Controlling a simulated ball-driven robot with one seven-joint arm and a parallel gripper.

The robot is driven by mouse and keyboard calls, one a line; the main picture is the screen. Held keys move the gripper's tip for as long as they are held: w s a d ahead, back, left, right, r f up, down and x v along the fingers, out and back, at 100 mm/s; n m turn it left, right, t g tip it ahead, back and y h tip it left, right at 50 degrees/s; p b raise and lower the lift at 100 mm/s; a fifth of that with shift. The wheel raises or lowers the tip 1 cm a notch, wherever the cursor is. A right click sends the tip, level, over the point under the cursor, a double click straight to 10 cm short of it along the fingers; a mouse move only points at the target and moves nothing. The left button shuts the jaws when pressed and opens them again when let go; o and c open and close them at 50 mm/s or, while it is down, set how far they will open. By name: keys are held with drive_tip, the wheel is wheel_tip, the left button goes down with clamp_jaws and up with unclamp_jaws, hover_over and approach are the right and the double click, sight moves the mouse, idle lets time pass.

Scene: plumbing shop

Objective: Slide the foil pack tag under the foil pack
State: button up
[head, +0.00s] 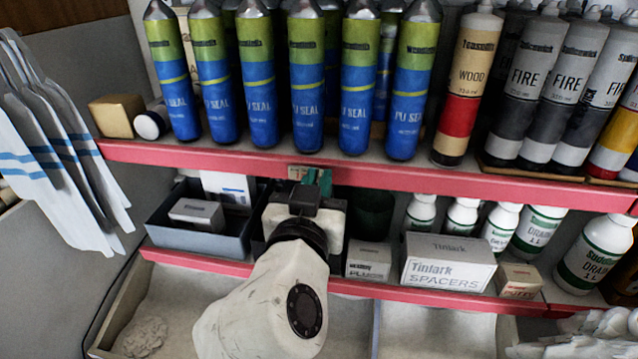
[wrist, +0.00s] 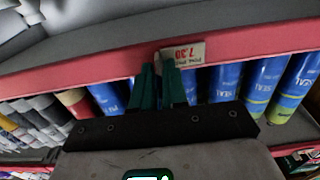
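The foil packs are blue and green PU SEAL tubes in a row on the upper shelf; one (head: 307,85) stands above the tag. The tag (head: 299,172), a small pale price label, is on the red shelf edge and reads upside down in the wrist view (wrist: 183,53). My gripper (head: 319,178) is at the shelf edge by the tag's right end in the head view. In the wrist view its green fingers (wrist: 158,67) show a narrow gap, and one fingertip overlaps the tag's end. Whether it touches or grips the tag is unclear.
A wood cartridge (head: 468,85) and grey FIRE cartridges (head: 530,85) stand right of the packs. Below the red upper shelf edge (head: 450,181) are a grey bin (head: 200,240), a spacers box (head: 447,264) and white drain bottles. Striped white items hang at the left.

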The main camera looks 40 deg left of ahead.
drive_tip(key=o, duration=0.3)
drive_tip(key=v, duration=1)
drive_tip(key=shift+s+d+b, duration=0.3)
drive_tip(key=shift+b, duration=0.05)
